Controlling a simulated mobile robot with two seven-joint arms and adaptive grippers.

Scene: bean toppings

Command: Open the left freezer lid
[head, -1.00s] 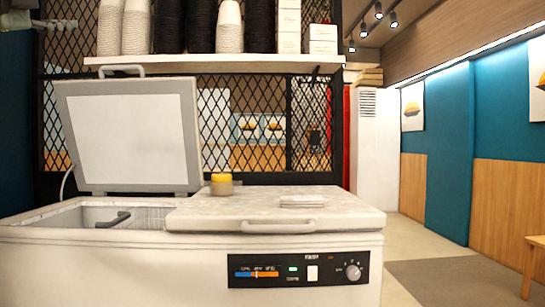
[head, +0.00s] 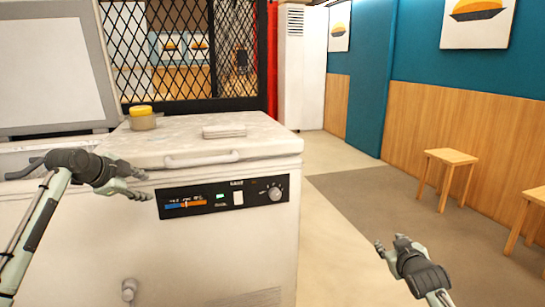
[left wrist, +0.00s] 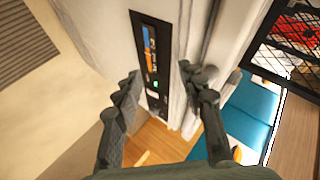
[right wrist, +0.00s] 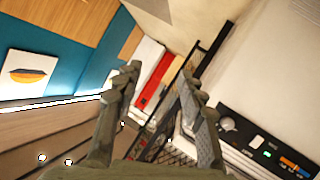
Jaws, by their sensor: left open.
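The left freezer lid (head: 55,70) stands raised and tilted back at the left of the head view, its pale inner panel facing me. Its top edge and handle are out of view. The chest freezer (head: 230,255) shows its open left compartment only partly, behind my left arm. The right lid (head: 240,145) lies shut, with a bar handle (head: 202,159) at its front. My left gripper (head: 148,184) is open and empty in front of the freezer, left of the control panel (head: 222,197). My right gripper (head: 389,243) is open and empty over the floor, right of the freezer.
A yellow-topped container (head: 141,117) and a flat pale stack (head: 223,132) rest on the right lid. Wooden stools (head: 453,157) stand by the right wall. The floor (head: 345,185) between freezer and stools is clear. A black mesh partition (head: 180,50) stands behind the freezer.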

